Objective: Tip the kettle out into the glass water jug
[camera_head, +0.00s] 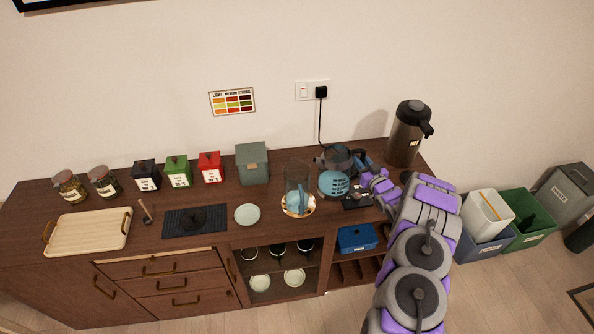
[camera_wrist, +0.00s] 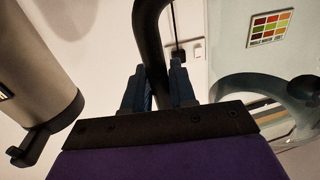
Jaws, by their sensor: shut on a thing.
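The kettle (camera_head: 335,184) has a clear body with blue liquid and white marks, and a dark lid and handle. It is raised just right of the glass water jug (camera_head: 297,176). My gripper (camera_head: 368,180) is at the kettle's right. In the wrist view my gripper's fingers (camera_wrist: 158,92) are shut on the black handle (camera_wrist: 152,40), and part of the kettle's clear body (camera_wrist: 232,60) shows at the right. The jug stands upright on a round wooden coaster (camera_head: 297,213), with some blue in its lower part. I cannot tell whether liquid is flowing.
The black kettle base (camera_head: 357,199) lies below my gripper. A tall dispenser (camera_head: 407,135) stands at the back right; it also shows in the wrist view (camera_wrist: 35,65). A pale saucer (camera_head: 247,214) and dark mat (camera_head: 195,221) lie left of the jug. Several canisters line the back.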

